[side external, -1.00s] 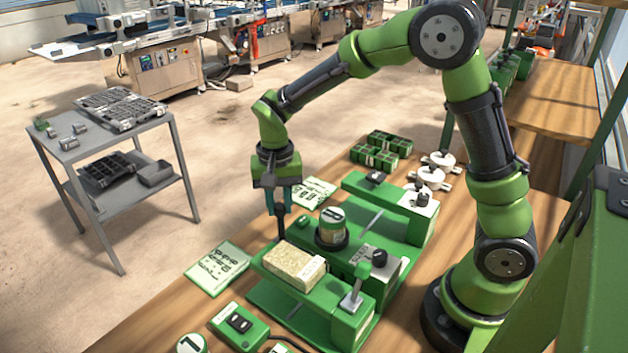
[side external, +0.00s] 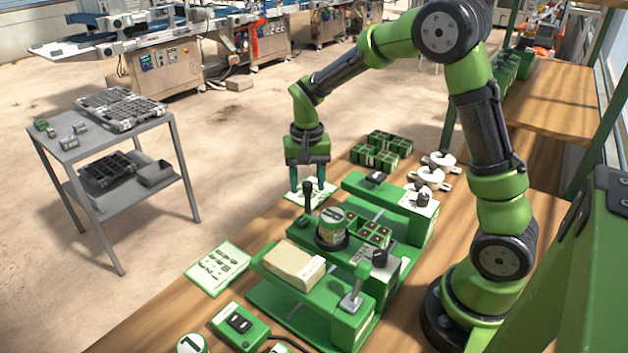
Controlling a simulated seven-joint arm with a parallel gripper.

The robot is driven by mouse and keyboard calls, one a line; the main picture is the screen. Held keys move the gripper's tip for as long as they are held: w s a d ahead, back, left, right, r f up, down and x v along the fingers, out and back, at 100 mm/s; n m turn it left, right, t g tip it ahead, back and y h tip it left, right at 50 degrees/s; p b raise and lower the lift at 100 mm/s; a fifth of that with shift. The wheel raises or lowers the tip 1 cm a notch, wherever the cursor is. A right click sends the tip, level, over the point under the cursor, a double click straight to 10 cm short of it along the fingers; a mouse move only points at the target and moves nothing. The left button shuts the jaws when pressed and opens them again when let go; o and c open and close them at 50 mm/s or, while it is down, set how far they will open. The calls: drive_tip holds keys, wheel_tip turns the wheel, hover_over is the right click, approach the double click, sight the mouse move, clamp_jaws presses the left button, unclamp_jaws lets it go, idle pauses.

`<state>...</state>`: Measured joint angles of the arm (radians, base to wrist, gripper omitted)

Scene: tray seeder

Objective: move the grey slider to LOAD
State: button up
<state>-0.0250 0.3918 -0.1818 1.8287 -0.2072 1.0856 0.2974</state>
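My gripper (side external: 308,177) hangs above the back left of the green seeder. Its two teal fingers are apart, with clear gaps to the upright dark handle (side external: 308,194) between or just below the tips. A grey lever (side external: 357,284) stands on a grey plate at the front block of the seeder. A dark knob (side external: 379,258) sits on another pale plate behind it. I cannot tell which part is the grey slider, and no LOAD mark is readable. A green celled tray (side external: 386,233) shows right of the round labelled canister (side external: 331,226).
A pale block-like bed (side external: 293,263) lies on the seeder's front left. Printed cards (side external: 218,268), a green switch box (side external: 240,327) and white fittings (side external: 431,178) lie around it. Green trays (side external: 374,157) stand behind. A grey trolley (side external: 100,135) stands left.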

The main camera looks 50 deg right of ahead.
wheel_tip(320, 180, up, 17)
idle(0.7)
drive_tip(key=shift+f, duration=0.1)
drive_tip(key=s+a+f+n+t+y, duration=0.1)
drive_tip(key=s+a+n+t, duration=0.1)
drive_tip(key=s, duration=0.6)
drive_tip(key=s+a+f+n+t+y, duration=0.1)
drive_tip(key=s+a+n+t, duration=0.2)
drive_tip(key=s+a+t, duration=0.2)
drive_tip(key=shift+s+a, duration=0.7)
drive_tip(key=shift+s, duration=1.2)
drive_tip(key=shift+f, duration=0.1)
